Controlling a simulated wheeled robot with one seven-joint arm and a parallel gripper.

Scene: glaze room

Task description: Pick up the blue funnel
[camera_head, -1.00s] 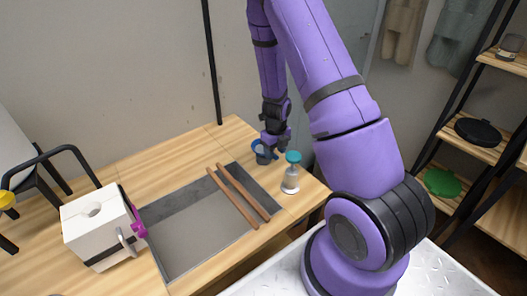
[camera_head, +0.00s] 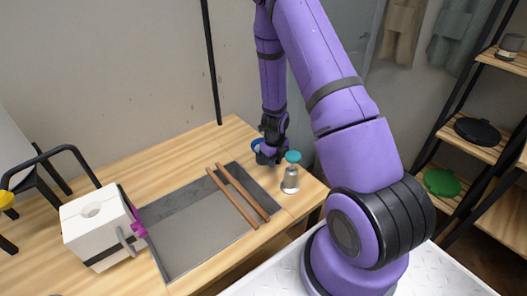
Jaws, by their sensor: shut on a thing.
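The blue funnel (camera_head: 257,147) is at the back right of the wooden table, behind the right end of the sink. Its blue rim shows to the left of my gripper (camera_head: 268,155). My gripper points down at the funnel and is shut on it. The fingers cover part of the funnel, and I cannot tell whether its base is off the table.
A metal bottle with a teal top (camera_head: 290,180) stands close to the right of my gripper. Two wooden bars (camera_head: 232,198) lie across the sunken sink (camera_head: 195,235). A white box with a magenta part (camera_head: 95,225) stands at the left. Shelves (camera_head: 470,150) stand at the right.

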